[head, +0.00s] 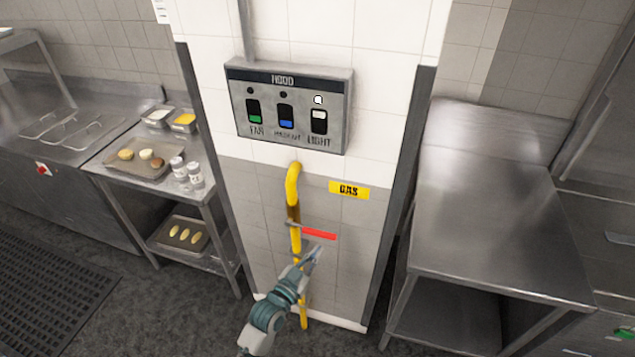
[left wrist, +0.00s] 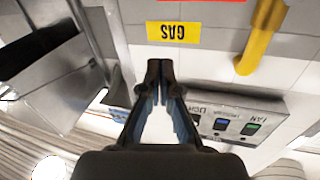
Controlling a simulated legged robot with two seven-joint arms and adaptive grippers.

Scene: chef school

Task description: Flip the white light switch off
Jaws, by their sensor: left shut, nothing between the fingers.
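The grey hood switch box (head: 292,88) is mounted on the tiled pillar. Its white light switch (head: 319,115) is at the right, with the white part at the top of its slot and a white lamp above it. My left gripper (head: 315,254) is shut and empty, below the box and apart from it, in front of the lower tiles. In the left wrist view, the fingertips (left wrist: 160,66) meet and the switch box (left wrist: 272,107) appears upside down at the right. The fingers partly cover the light end there. My right gripper is out of view.
A yellow gas pipe (head: 293,190) with a red lever (head: 319,234) runs down the pillar near my left arm. A yellow GAS sign (head: 349,190) is beside it. Steel tables stand left and right (head: 480,240).

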